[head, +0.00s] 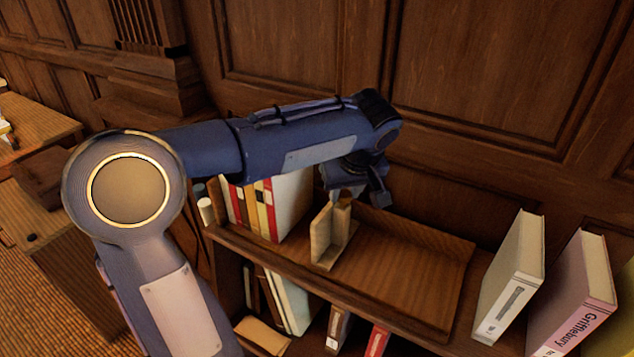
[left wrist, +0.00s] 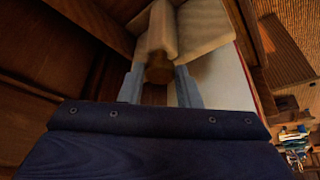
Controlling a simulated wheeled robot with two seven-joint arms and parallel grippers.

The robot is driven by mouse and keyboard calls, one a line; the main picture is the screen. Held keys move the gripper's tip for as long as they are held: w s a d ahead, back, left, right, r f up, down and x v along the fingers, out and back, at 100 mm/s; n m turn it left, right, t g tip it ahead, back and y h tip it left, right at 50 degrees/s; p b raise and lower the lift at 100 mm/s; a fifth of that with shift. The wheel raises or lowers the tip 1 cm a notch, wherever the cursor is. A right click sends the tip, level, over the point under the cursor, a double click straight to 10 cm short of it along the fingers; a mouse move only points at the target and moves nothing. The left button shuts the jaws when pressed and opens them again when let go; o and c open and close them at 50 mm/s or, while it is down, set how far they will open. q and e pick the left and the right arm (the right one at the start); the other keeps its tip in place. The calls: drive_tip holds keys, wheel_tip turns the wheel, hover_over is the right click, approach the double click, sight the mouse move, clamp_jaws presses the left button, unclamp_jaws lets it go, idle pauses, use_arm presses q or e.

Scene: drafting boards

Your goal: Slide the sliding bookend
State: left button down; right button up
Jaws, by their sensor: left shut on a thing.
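The sliding bookend (head: 321,238) is a pale wooden piece with an upright plate, standing on the top shelf to the right of a row of books. It also shows in the left wrist view (left wrist: 202,27). My left gripper (head: 352,195) reaches down from above at its back. In the left wrist view its two fingers (left wrist: 160,82) lie on either side of the bookend's brown-ended grip part and are shut on it. The exact finger contact is partly hidden in the head view. My right gripper is in neither view.
The row of books (head: 268,207) stands left of the bookend. Bare shelf (head: 405,262) stretches to its right, ending at a raised edge. A white book (head: 511,277) and a pink book (head: 573,298) stand farther right. A panelled wall (head: 480,60) rises behind.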

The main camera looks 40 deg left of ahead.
use_arm(q)
drive_tip(key=w+d+p, duration=0.2)
drive_tip(key=d, duration=2.3)
drive_tip(key=shift+w+d, duration=0.25)
drive_tip(key=shift+w, duration=0.15)
drive_tip(key=c, duration=1.3)
unclamp_jaws()
drive_tip(key=shift+d, duration=0.1)
drive_tip(key=shift+c, duration=0.2)
